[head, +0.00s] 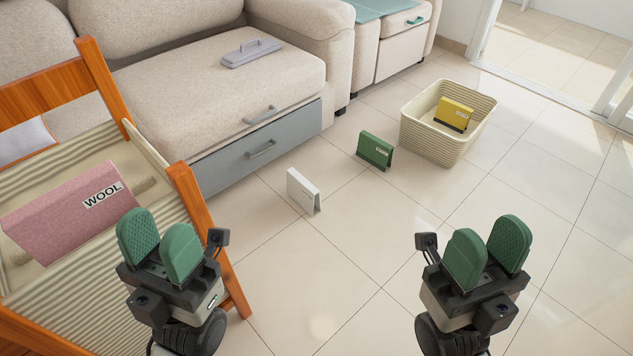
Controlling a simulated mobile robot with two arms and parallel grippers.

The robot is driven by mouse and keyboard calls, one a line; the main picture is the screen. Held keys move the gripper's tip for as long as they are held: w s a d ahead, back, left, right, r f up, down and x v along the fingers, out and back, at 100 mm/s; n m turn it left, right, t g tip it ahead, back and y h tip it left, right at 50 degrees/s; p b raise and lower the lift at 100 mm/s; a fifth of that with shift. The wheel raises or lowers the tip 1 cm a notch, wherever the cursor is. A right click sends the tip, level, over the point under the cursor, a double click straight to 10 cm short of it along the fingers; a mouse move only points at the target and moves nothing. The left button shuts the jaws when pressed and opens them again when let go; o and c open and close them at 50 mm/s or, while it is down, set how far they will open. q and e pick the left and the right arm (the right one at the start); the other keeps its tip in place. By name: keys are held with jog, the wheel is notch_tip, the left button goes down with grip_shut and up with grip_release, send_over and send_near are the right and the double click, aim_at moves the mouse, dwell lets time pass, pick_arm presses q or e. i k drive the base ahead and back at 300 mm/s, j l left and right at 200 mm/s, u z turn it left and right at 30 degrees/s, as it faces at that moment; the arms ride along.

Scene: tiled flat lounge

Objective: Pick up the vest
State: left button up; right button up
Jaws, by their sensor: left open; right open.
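Nothing in the head view can be clearly told as a vest; the small labels are too small to read. A white folded piece (303,191) and a green folded piece (375,150) stand on the floor. A yellow piece (454,113) is inside the woven basket (428,140). A pink piece labelled WOOL (70,212) lies on the wooden chair (190,205). My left gripper (160,243) is open and empty, in front of the chair's right side. My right gripper (487,252) is open and empty above the floor at the lower right.
A beige sofa (190,90) with a grey drawer (262,146) stands at the back left. A grey handled object (252,52) lies on its seat. A beige cabinet (402,52) stands behind.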

aim_at(303, 191)
jog(key=i+l+u, duration=0.2)
jog(key=i+l, duration=0.8)
jog(key=i+j+u, duration=0.15)
jog(key=i, duration=0.7)
